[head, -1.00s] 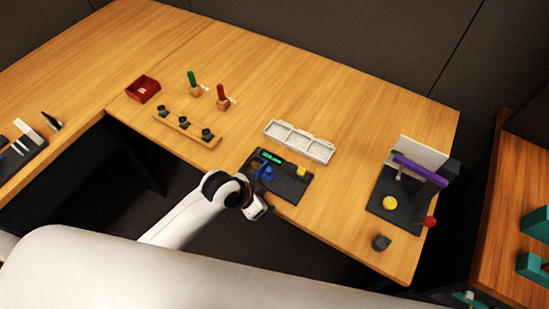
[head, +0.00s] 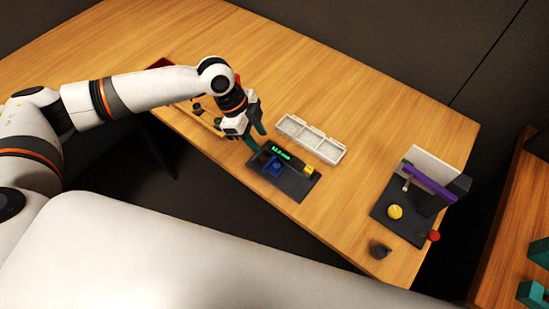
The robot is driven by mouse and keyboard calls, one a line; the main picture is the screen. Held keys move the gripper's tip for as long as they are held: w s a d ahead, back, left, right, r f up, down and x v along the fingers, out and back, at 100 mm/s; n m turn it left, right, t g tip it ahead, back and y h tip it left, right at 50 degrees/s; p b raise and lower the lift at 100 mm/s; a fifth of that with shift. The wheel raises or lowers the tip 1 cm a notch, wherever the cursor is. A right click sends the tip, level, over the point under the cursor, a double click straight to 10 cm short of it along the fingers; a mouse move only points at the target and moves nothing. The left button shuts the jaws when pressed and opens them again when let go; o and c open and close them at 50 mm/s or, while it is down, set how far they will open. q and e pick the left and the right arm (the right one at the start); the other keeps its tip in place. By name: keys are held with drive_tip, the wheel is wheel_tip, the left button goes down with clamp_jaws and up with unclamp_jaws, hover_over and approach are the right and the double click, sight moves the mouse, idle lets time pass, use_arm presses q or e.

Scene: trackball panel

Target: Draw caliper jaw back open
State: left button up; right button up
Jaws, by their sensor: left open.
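The caliper panel is a dark plate (head: 296,187) near the front edge of the wooden table, with a lit green display (head: 281,153). A blue piece (head: 273,167) sits on its left part and a yellow block (head: 309,169) at its right; which one is the sliding jaw I cannot tell for sure. My left gripper (head: 258,140) is open, its two green fingers apart and pointing down, just above and left of the display. Nothing shows between the fingers. My right gripper is not in view.
A white compartment tray (head: 311,139) lies just behind the panel. A small dark knob (head: 380,250) is near the front edge. My arm covers much of the left side.

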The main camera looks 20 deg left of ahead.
sight(276, 164)
use_arm(q)
drive_tip(key=p+x, duration=0.1)
drive_tip(key=x, duration=1)
drive_tip(key=shift+d+p, duration=0.15)
drive_tip(key=shift+p, duration=0.15)
drive_tip(key=shift+f, duration=0.1)
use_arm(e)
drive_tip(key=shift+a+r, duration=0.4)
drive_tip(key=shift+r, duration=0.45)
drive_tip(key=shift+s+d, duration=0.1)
use_arm(q)
clamp_jaws()
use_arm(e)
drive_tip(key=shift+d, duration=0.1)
